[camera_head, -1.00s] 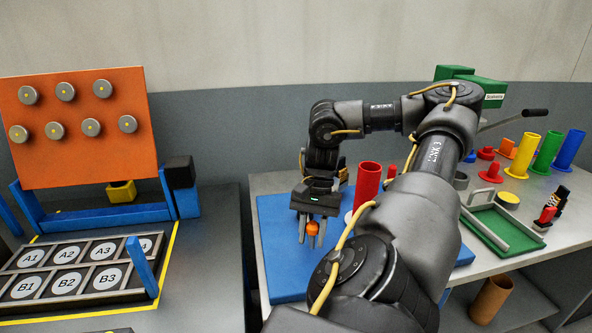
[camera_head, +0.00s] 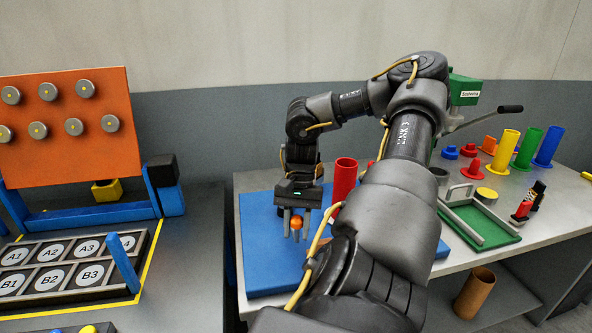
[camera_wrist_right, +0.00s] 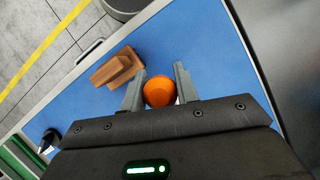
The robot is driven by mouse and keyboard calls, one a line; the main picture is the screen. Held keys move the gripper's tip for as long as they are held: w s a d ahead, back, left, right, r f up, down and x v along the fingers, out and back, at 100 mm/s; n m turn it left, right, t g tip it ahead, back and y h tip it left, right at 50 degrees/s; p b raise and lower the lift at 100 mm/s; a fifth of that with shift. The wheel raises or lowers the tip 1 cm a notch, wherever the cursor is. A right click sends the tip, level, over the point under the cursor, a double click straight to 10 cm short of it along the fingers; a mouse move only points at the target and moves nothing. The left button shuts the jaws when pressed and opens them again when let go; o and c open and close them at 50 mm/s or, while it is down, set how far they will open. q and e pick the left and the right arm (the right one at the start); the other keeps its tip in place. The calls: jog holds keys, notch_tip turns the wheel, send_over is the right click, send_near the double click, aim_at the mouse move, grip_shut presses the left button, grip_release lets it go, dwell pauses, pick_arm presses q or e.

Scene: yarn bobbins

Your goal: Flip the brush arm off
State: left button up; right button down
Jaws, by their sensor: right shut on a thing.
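My right gripper (camera_head: 296,228) points down over the blue mat (camera_head: 262,260) on the right-hand table. It is shut on a round orange knob (camera_head: 296,222), which sits between its fingertips. The wrist view shows the same orange knob (camera_wrist_right: 158,91) between the two grey fingers (camera_wrist_right: 160,88). The brush arm that the task names cannot be clearly made out; whether the knob belongs to it is hidden by the gripper. My left gripper is not in view.
A red tube (camera_head: 344,180) stands just right of the gripper. A brown block (camera_wrist_right: 118,68) lies on the mat beside the fingers. A green tray (camera_head: 480,222) and coloured tubes stand farther right. The orange panel (camera_head: 68,115) is on the left table.

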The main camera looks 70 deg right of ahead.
jog(key=c, duration=1.1)
grip_release()
jog(key=shift+s+d, duration=0.1)
jog(key=shift+s, duration=0.15)
jog(key=shift+w, duration=0.15)
jog(key=shift+b+v, duration=0.35)
jog(key=shift+v, duration=0.6)
jog(key=v, duration=0.8)
jog(key=shift+r+p, duration=0.3)
jog(key=shift+r, duration=0.1)
jog(key=shift+r, duration=0.1)
